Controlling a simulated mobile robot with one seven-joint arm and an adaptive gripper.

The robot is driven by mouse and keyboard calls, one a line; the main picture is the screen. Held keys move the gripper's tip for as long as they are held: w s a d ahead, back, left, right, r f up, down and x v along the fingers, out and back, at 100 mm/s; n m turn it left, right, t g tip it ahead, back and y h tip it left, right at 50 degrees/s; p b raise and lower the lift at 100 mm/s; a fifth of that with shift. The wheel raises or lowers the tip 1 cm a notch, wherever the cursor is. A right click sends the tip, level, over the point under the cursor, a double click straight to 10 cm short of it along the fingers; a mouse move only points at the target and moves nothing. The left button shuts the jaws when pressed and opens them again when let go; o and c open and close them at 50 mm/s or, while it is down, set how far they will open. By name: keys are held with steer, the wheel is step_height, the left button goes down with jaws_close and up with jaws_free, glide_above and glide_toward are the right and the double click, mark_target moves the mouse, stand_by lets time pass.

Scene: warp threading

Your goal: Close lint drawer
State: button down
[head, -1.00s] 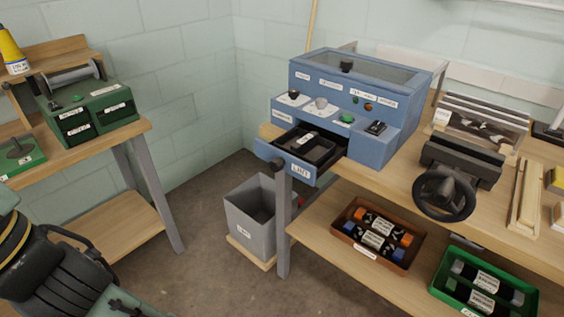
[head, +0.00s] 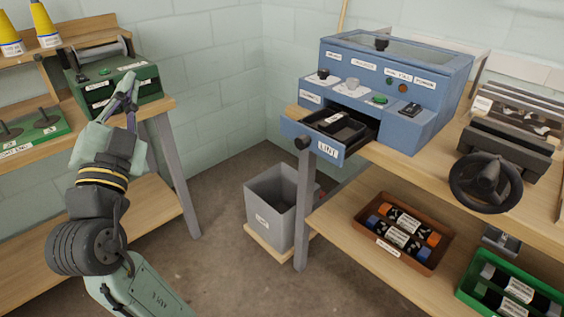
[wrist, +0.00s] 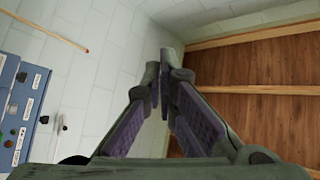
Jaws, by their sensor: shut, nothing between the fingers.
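The lint drawer (head: 329,150) is pulled out from the lower front of the blue machine (head: 396,75). Its blue front carries a LINT label and a dark round knob (head: 303,143), and a black tray (head: 341,128) sits inside it. My gripper (head: 131,88) is raised at the left in the head view, in front of the green box, well apart from the drawer. In the wrist view my gripper (wrist: 165,78) is shut and empty, its fingertips together. The blue machine (wrist: 20,110) shows sideways at that view's left edge; the drawer cannot be made out there.
The bench leg (head: 304,215) is just under the drawer front. A black handwheel (head: 484,182) is on the bench to the right. A green box (head: 113,85) sits on the left bench. The floor between the benches is open.

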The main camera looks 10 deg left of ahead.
steer(key=w+d+f+m+g+h+b, duration=0.2)
steer(key=w+d+f+m+g+h, duration=0.1)
steer(key=d+f+m+h, duration=0.65)
steer(key=m+g+h, duration=0.5)
steer(key=m+h, duration=0.1)
steer(key=m, duration=0.2)
glide_toward(299, 144)
steer(key=p+x, duration=0.3)
steer(key=x, duration=0.4)
steer(key=shift+r+p, duration=0.1)
steer(key=shift+p, duration=0.3)
steer(key=shift+w, duration=0.1)
